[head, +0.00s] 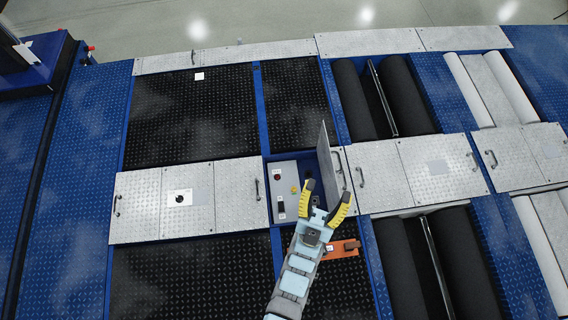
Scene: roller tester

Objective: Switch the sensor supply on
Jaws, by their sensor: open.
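A grey control panel (285,171) sits in an open compartment in the floor, near the middle of the head view. On it are a small red round part (277,178), a yellow part (294,190) and a small black-and-white switch-like part (281,207). Labels are too small to read, so I cannot tell which is the sensor supply or its setting. My gripper (328,191), with yellow-and-black fingers, is open and empty. It shows over the compartment's right part, right of the panel controls; its height is unclear.
A raised metal lid (326,150) stands upright at the compartment's right side, close to my gripper. An orange part (339,250) lies on the black mat below. Handled cover plates (235,190) lie left and right; black rollers (405,95) are at right.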

